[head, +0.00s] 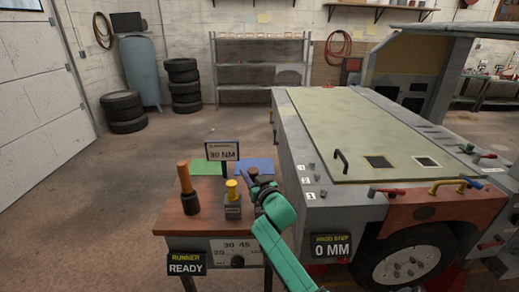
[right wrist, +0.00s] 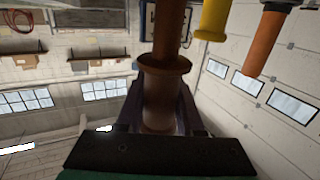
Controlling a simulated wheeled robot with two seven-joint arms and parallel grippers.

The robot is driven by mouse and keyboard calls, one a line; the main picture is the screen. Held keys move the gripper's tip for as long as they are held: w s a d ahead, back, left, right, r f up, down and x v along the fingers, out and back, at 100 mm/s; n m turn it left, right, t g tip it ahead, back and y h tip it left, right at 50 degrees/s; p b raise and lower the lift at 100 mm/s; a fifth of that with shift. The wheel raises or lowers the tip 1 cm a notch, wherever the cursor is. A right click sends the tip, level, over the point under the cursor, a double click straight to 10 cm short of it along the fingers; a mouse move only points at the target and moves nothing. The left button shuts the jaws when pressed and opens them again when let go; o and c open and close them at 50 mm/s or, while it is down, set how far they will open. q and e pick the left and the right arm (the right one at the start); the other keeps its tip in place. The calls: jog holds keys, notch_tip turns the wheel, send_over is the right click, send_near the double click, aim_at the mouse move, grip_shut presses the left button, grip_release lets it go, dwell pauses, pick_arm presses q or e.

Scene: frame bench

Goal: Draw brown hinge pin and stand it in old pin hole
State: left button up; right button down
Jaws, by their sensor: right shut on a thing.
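My right gripper (head: 258,184) is at the right side of the small bench, by the blue mat. It is shut on a brown pin (head: 253,172), whose top shows just beyond the fingers. In the right wrist view the brown pin (right wrist: 166,65) has a wide collar and a shaft running between the fingers. A yellow pin (head: 232,189) stands in a grey block on the bench. An orange-handled piece (head: 184,178) stands in a dark base to its left. I cannot make out the old pin hole. My left gripper is not in view.
The wooden bench top (head: 205,225) carries a green mat (head: 206,168), a blue mat (head: 256,165) and a "30 NM" sign (head: 222,151). A large vehicle body (head: 380,135) stands close on the right, with numbered fittings along its near edge. Floor to the left is free.

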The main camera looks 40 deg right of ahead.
jog(key=w+d+r+m+g+h, duration=0.1)
jog(key=d+r+h, duration=0.1)
jog(key=d+r, duration=0.3)
jog(key=shift+r+m, duration=0.3)
jog(key=shift+r, duration=0.2)
notch_tip(320, 180, down, 6)
jog(key=b, duration=0.4)
jog(key=shift+p, duration=0.3)
dwell(1.0)
jog(key=shift+f+b, duration=3.2)
jog(key=shift+f, duration=0.8)
jog(key=shift+c, duration=2.3)
grip_release()
